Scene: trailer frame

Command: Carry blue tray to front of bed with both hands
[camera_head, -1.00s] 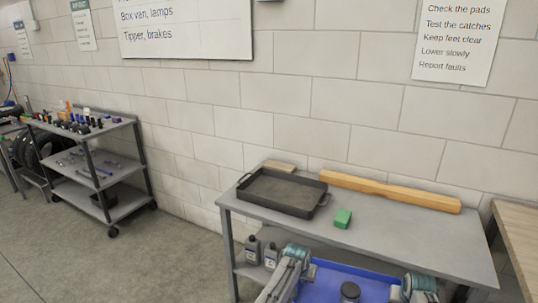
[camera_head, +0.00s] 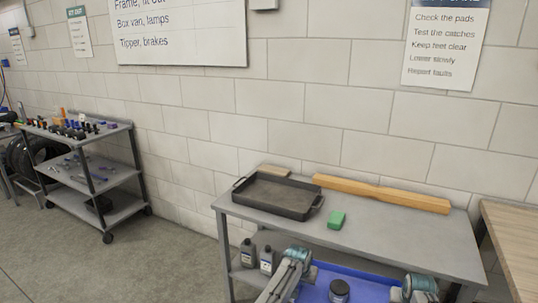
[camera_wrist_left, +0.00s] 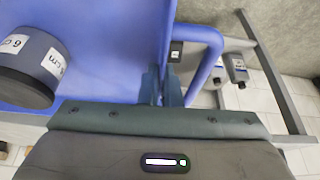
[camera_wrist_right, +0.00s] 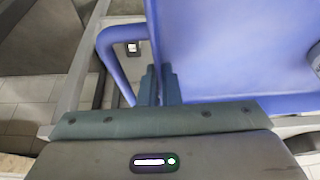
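The blue tray (camera_head: 375,289) is at the bottom of the head view, between my two arms, in front of the grey bench. A dark jar (camera_head: 340,291) with a white label stands in it; the jar also shows in the left wrist view (camera_wrist_left: 28,70). My left gripper (camera_wrist_left: 162,88) is shut on the tray's edge beside its loop handle (camera_wrist_left: 208,50). My right gripper (camera_wrist_right: 159,88) is shut on the opposite edge, beside the other loop handle (camera_wrist_right: 108,55). The fingertips are partly hidden in the wrist views. No bed is recognisable.
A tool cart (camera_head: 92,180) stands left, a wooden table (camera_head: 515,235) right. Floor between cart and bench is clear.

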